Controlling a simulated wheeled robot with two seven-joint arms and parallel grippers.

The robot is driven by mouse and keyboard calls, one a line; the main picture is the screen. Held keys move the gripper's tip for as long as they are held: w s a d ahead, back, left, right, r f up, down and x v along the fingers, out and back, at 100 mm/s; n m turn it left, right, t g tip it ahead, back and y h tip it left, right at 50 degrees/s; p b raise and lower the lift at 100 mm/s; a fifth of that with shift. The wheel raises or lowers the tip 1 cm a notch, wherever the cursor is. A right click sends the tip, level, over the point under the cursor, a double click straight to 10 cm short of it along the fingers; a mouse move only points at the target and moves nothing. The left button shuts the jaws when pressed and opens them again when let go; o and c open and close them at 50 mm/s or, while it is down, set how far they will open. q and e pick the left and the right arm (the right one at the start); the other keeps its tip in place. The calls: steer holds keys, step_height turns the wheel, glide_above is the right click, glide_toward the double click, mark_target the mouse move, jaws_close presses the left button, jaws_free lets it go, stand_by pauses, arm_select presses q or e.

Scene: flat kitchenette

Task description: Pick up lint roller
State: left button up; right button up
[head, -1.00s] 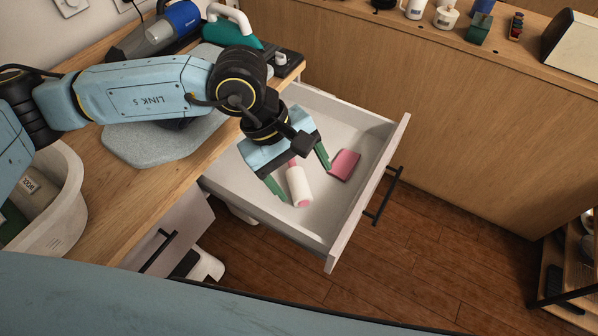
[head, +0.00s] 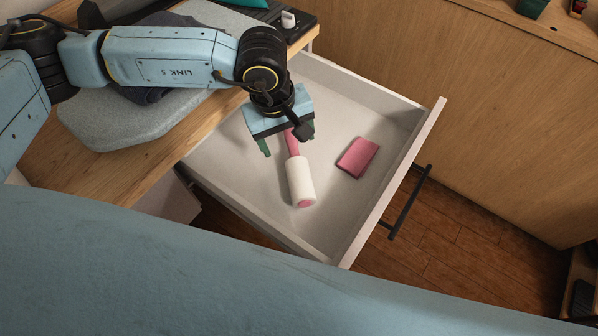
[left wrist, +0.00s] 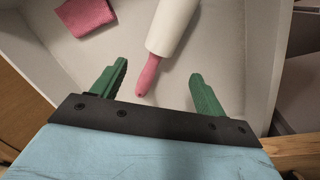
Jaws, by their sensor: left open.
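The lint roller (head: 301,182) has a white roll and a pink handle, and it lies in the open drawer (head: 345,222). It also shows in the left wrist view (left wrist: 172,27), where its handle points toward my fingers. My left gripper (head: 288,146) is over the handle end in the head view. In the left wrist view its two green fingers (left wrist: 157,88) are apart, with the end of the pink handle between them in the picture. I cannot tell how far above the handle they are. My right gripper does not show.
A pink folded cloth or sponge (head: 358,157) lies in the drawer to the right of the roller. The drawer's walls and front surround both. A wooden counter (head: 160,130) with a grey ironing pad (head: 110,122) stands at the left.

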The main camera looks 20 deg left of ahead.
mark_target(293, 159)
arm_select(q)
steer(key=f, duration=0.5)
steer(key=w+d+f, duration=0.1)
steer(key=f, duration=0.2)
steer(key=shift+f+b, duration=0.1)
steer(key=shift+b, duration=0.25)
steer(key=c, duration=1.2)
step_height(293, 159, up, 10)
steer(key=shift+r+p, duration=0.1)
steer(key=shift+p, duration=0.4)
